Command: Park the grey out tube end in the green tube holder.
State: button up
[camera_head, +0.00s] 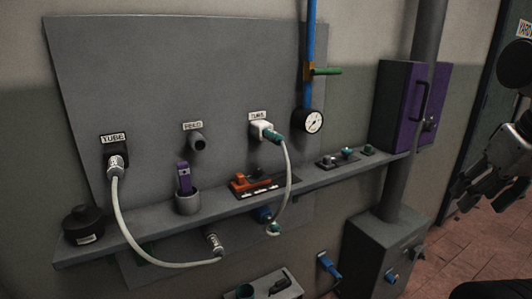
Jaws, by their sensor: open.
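A pale tube (122,220) runs from a grey-white connector (116,163) at the black port labelled TUBE, down past the shelf. Its other, grey end (214,243) is below the shelf edge; whether anything holds it is unclear. A second pale tube (289,180) hangs from a white-and-green connector (265,131) at the right port and ends near a small green part (273,228) below the shelf. I cannot tell whether this is the green tube holder; another green bit shows under the shelf at left. My gripper (480,198) is open at the far right, away from both tubes.
The wall shelf (225,202) carries a black pot (83,224), a grey cup (188,202) with a purple item, and an orange block (250,181). A gauge (312,121), purple cabinet (400,105) and grey pillar box (385,252) stand toward the right. Open floor lies beyond.

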aim_at(215, 245)
jog(key=u, duration=1.5)
